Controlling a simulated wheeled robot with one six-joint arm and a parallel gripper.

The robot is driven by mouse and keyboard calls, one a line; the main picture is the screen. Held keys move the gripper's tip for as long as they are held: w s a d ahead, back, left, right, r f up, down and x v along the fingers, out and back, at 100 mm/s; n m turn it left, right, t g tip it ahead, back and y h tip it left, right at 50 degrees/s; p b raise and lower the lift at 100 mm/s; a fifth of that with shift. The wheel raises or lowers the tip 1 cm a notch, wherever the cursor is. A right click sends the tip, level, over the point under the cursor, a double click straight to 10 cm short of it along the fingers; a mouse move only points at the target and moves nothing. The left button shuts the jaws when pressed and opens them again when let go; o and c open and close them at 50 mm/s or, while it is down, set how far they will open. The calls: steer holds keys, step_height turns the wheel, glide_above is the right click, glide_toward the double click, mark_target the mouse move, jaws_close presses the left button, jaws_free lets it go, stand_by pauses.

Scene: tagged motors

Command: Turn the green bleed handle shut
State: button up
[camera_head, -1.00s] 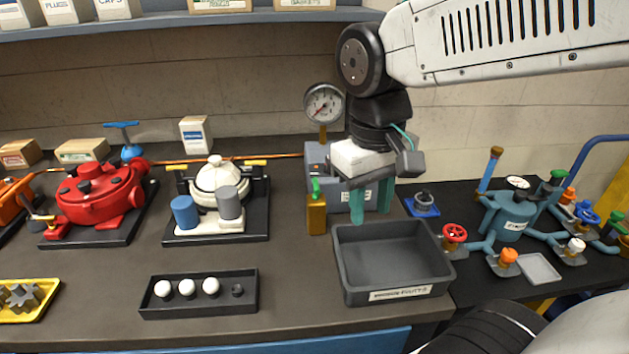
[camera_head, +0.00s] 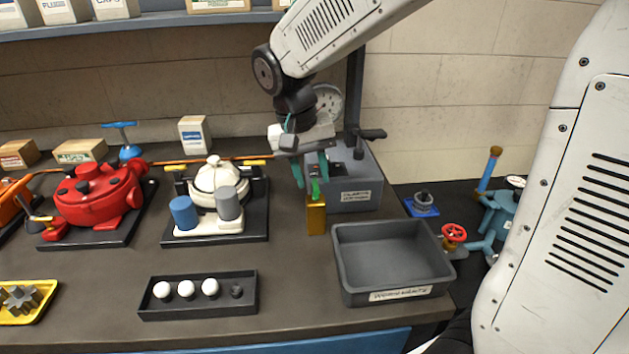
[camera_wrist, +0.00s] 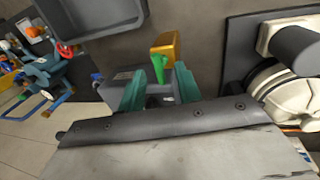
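The green bleed handle (camera_head: 315,189) stands upright on top of a brass block (camera_head: 316,216), in front of a grey box (camera_head: 356,184) on the bench. My gripper (camera_head: 311,176) is above and just behind the handle, its two teal fingers spread apart. In the wrist view the green handle (camera_wrist: 158,68) shows between the open fingers of my gripper (camera_wrist: 160,84), with the brass block (camera_wrist: 167,45) beyond it. I cannot tell whether a finger touches the handle.
A grey tray (camera_head: 348,279) stands right of the brass block. A white machine (camera_head: 214,227) with blue and grey cylinders stands to the left. A gauge (camera_head: 329,101) is behind my wrist. The bench in front of the brass block is clear.

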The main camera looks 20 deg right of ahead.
steer(key=shift+s+d+f, duration=0.1)
steer(key=shift+d+f, duration=0.05)
steer(key=shift+f, duration=0.45)
steer(key=shift+d+f, duration=0.1)
steer(key=shift+f, duration=0.5)
jaws_close()
